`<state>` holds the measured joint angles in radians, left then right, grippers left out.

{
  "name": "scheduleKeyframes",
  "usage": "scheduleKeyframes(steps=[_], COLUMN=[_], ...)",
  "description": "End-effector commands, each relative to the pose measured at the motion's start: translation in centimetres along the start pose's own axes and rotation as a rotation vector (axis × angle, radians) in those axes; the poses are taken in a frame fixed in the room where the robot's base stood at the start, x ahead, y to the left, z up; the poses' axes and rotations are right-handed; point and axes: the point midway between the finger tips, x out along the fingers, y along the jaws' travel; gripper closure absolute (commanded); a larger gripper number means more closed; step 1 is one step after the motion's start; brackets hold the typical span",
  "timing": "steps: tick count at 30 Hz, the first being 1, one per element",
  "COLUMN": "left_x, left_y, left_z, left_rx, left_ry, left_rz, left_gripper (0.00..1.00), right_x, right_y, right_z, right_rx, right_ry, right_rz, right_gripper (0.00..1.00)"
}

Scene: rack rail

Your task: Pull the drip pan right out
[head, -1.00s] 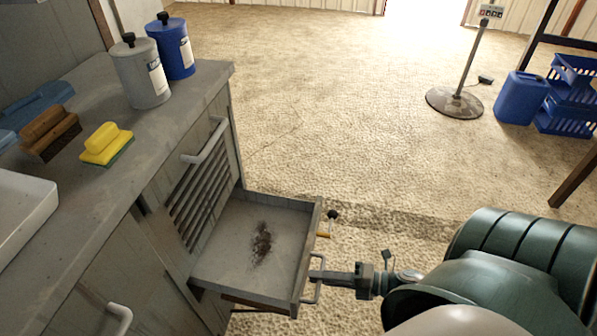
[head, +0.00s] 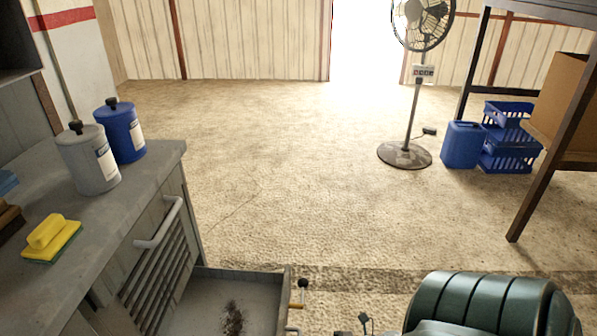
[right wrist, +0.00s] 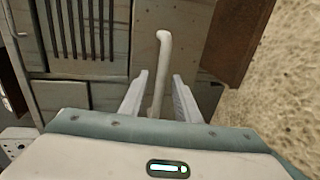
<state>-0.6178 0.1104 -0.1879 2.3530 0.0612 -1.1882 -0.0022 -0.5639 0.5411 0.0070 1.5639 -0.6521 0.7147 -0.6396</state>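The drip pan (head: 195,295) is a shallow grey tray with a dark stain on its floor, sticking out of the cabinet front at the bottom of the head view. Its near part is cut off by the frame edge. In the right wrist view, a pale bar handle (right wrist: 163,55) stands between the two fingers of my right gripper (right wrist: 160,85). The fingers are apart, with a gap visible on each side of the bar. In the head view only my right arm shows, at the lower right. My left gripper is not in view.
The grey cabinet (head: 110,225) carries a grey canister (head: 88,160), a blue canister (head: 120,132) and a yellow sponge brush (head: 50,238). A fan (head: 408,110), blue jug (head: 462,145) and blue crates (head: 507,150) stand farther back. The floor (head: 300,200) between is clear.

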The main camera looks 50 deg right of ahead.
Motion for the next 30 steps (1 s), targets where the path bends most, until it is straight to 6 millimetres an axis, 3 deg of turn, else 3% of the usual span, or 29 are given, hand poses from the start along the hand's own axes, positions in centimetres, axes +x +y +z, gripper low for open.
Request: scheduleKeyframes(steps=[8,24,30], left_x=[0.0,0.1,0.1], left_y=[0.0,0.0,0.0], left_z=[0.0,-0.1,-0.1], left_rx=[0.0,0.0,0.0], left_ry=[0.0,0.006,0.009], left_rz=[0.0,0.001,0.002], left_gripper=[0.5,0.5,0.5], right_x=[-2.8,-13.4,-16.1], right_y=[-0.1,-0.2,-0.1], right_z=[-0.1,-0.1,0.0], right_rx=[0.001,0.002,0.0], right_ry=[0.0,-0.001,-0.001], right_rz=[-0.004,-0.004,-0.001], right_gripper=[0.7,0.7,0.7])
